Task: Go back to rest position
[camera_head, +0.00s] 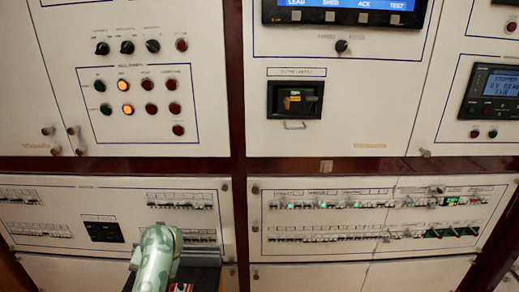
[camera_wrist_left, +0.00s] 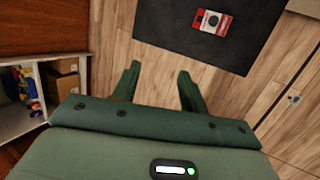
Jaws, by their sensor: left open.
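My left gripper (camera_wrist_left: 158,70) shows in the left wrist view. Its two dark green fingers stand apart with nothing between them, above a wooden floor. In the head view a green mottled link of my own arm (camera_head: 155,258) rises at the bottom, in front of the lower left breaker panel (camera_head: 60,208). The fingers cannot be made out there. My right gripper is in neither view.
A cabinet wall with a lower right breaker panel (camera_head: 350,243) faces me. A black mat (camera_wrist_left: 170,25) lies on the floor with a red and white device (camera_wrist_left: 211,20) on it. A white shelf (camera_wrist_left: 40,68) holding small items stands at the left of the wrist view.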

